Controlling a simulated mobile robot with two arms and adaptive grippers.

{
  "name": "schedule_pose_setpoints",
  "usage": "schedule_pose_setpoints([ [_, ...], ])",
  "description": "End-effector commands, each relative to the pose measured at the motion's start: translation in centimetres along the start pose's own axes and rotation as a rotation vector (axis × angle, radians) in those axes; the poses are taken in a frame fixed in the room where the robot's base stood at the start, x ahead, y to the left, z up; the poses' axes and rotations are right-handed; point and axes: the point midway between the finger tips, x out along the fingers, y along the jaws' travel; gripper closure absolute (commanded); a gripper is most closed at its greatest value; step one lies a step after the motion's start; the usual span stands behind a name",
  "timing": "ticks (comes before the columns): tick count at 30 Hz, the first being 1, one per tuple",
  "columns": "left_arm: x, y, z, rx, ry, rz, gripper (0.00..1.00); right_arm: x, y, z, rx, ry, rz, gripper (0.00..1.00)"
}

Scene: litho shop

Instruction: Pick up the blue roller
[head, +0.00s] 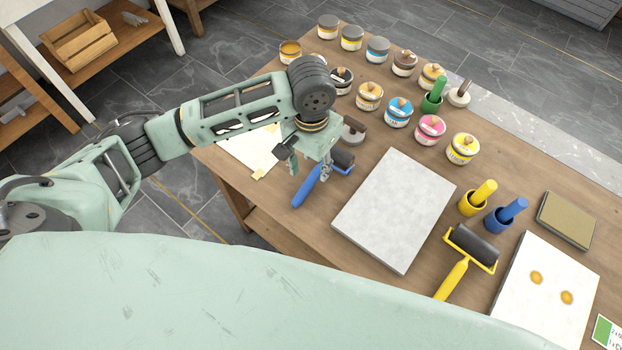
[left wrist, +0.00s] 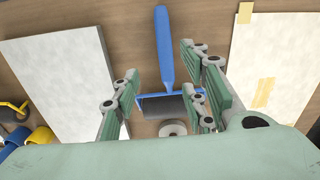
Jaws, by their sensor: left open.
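The blue roller lies on the wooden table, its blue handle (head: 306,186) pointing toward the front edge and its dark cylinder behind. My left gripper (head: 309,172) is open above the roller and partly covers it in the head view. In the left wrist view the blue roller (left wrist: 164,50) shows between the spread fingers of my left gripper (left wrist: 165,85), handle pointing up the picture and dark cylinder lower down. The fingers look apart from it, but the exact height gap is hard to tell. My right gripper is not in view.
A pale stone slab (head: 394,208) lies right of the roller, and a taped paper sheet (head: 246,150) left of it.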

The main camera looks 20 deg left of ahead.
Motion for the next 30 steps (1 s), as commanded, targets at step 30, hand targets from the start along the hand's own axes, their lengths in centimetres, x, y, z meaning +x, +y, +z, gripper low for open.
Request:
schedule_pose_setpoints([
  [30,7.4,-1.0,-0.4,-0.015,-0.011,-0.017,0.65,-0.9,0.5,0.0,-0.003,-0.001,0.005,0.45],
])
